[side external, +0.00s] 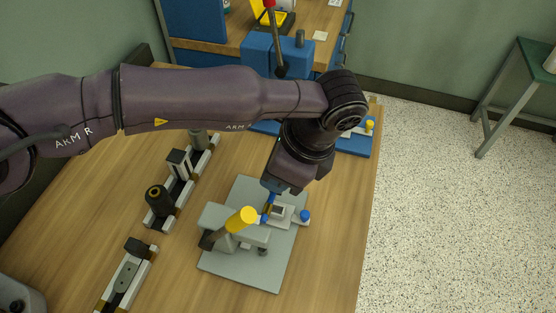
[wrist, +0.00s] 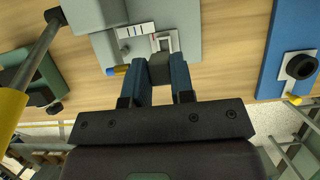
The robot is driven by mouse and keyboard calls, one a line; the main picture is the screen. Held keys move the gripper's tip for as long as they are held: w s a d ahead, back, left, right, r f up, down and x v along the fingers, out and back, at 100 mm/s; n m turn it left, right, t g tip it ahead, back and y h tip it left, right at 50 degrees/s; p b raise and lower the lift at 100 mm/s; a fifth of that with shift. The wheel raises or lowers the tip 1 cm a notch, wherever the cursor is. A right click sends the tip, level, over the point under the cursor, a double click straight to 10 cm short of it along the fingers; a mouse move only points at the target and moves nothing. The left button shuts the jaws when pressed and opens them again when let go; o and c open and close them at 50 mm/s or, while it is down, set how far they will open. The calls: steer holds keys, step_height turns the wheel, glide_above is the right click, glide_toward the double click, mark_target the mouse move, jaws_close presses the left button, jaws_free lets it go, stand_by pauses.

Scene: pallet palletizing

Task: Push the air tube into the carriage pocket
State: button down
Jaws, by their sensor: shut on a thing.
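My gripper (wrist: 161,74) has two blue fingers and points down over the grey fixture plate (side external: 242,278). The fingers are shut on a small dark grey block (wrist: 159,68); I cannot tell whether this is the air tube. Just beyond it in the wrist view is a light carriage with a square, frame-like pocket (wrist: 172,40). I cannot tell whether the block touches the pocket. A short blue piece with an orange end (wrist: 118,70) lies left of the fingers. In the side view, my wrist and fingers partly hide the carriage (side external: 284,211).
A clamp lever with a yellow handle (side external: 241,219) stands close left of my gripper. A blue knob (side external: 305,215) is at its right. Rails with dark parts (side external: 178,165) lie left on the table. A blue plate (wrist: 286,50) is off to the right in the wrist view.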

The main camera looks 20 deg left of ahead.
steer(key=shift+f, duration=2.35)
steer(key=shift+f, duration=1.4)
steer(key=c, duration=0.9)
jaws_free()
steer(key=shift+r, duration=0.1)
steer(key=shift+d+r, duration=0.35)
steer(key=shift+r, duration=0.25)
step_height(320, 180, up, 8)
steer(key=shift+d+r, duration=0.2)
